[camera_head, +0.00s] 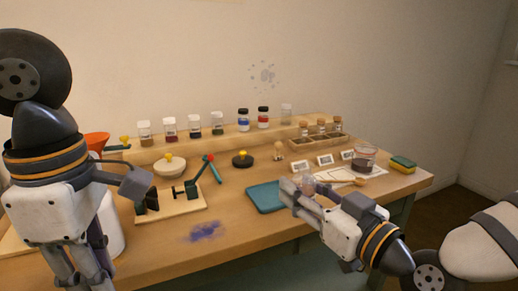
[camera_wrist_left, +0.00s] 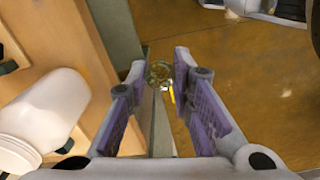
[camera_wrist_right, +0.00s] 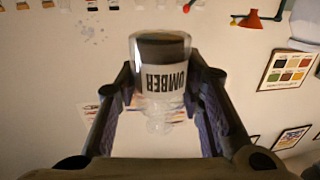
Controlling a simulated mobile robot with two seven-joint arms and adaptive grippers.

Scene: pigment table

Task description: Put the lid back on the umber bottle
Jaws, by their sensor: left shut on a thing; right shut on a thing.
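The umber bottle (camera_wrist_right: 160,80) is clear glass with dark pigment and a white UMBER label; it appears upside down in the right wrist view. My right gripper (camera_wrist_right: 160,92) is shut on it. In the head view the bottle (camera_head: 308,184) is above the table front, right of the teal tray, partly hidden by the fingers. My left gripper (camera_wrist_left: 160,78) is shut on a small round glassy piece (camera_wrist_left: 159,73), which looks like the lid. The left wrist view shows it beyond the table edge, over the floor. In the head view the left fingertips are cut off at the bottom left.
A teal tray (camera_head: 263,198) lies left of the right gripper. A glass jar (camera_head: 364,160) and a sponge (camera_head: 403,165) are at the right. A wooden stand (camera_head: 170,208), a bowl (camera_head: 168,168) and shelf jars stand further left and back. The front middle is clear apart from a blue stain (camera_head: 204,232).

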